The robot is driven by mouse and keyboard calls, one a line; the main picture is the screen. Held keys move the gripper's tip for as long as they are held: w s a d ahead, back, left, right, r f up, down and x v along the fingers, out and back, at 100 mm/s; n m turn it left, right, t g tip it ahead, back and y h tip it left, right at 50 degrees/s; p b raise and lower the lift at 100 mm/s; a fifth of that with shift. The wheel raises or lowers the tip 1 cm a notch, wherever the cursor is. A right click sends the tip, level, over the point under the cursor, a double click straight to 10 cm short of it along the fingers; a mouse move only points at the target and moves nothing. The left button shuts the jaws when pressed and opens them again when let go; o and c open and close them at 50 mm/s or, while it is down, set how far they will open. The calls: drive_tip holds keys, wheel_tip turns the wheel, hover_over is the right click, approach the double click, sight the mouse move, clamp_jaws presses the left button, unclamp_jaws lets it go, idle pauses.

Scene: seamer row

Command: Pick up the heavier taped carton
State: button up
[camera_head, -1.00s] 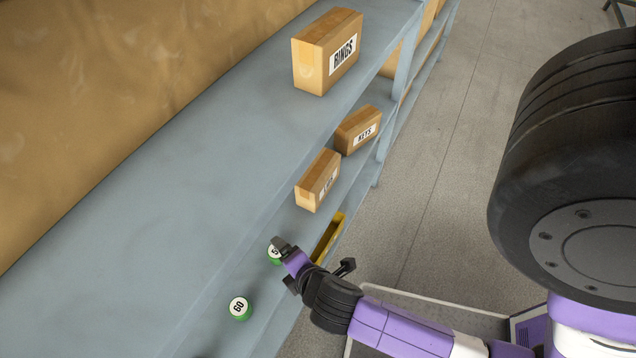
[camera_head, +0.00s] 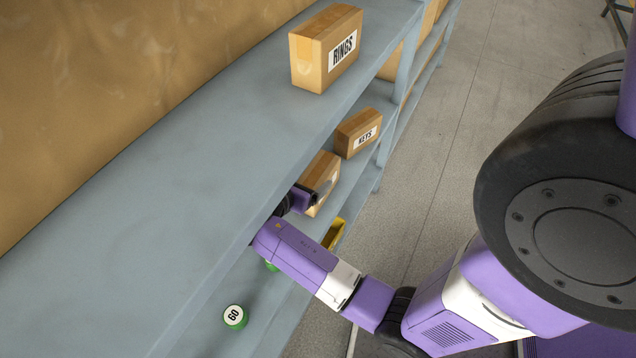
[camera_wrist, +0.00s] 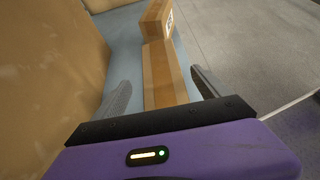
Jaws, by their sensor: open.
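Three brown cartons stand on the grey-blue shelving. The large one labelled RINGS (camera_head: 326,50) is on the upper shelf. My gripper (camera_wrist: 163,90) is open. In the wrist view its fingers stand on either side of the nearer carton (camera_wrist: 165,75), with visible gaps. The KEYS carton (camera_wrist: 155,22) shows beyond it. The pictures do not show which carton is heavier.
The upper shelf (camera_head: 150,200) overhangs the lower shelf on the left. A green weight marked 60 (camera_head: 234,317) and another partly hidden green one (camera_head: 271,266) lie low on the shelving. A yellow object (camera_head: 334,233) is near the shelf edge. Open floor (camera_head: 440,130) lies right.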

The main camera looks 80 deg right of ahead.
sight(314, 176)
drive_tip(key=x, duration=0.4)
drive_tip(key=shift+s+f+b, duration=0.15)
drive_tip(key=shift+f+b, duration=0.2)
drive_tip(key=shift+b, duration=0.05)
drive_tip(key=shift+s+d+f, duration=0.1)
drive_tip(key=shift+d+f, duration=0.2)
drive_tip(key=shift+d, duration=0.35)
drive_tip(key=shift+c, duration=0.4)
drive_tip(key=shift+r, duration=0.1)
clamp_jaws()
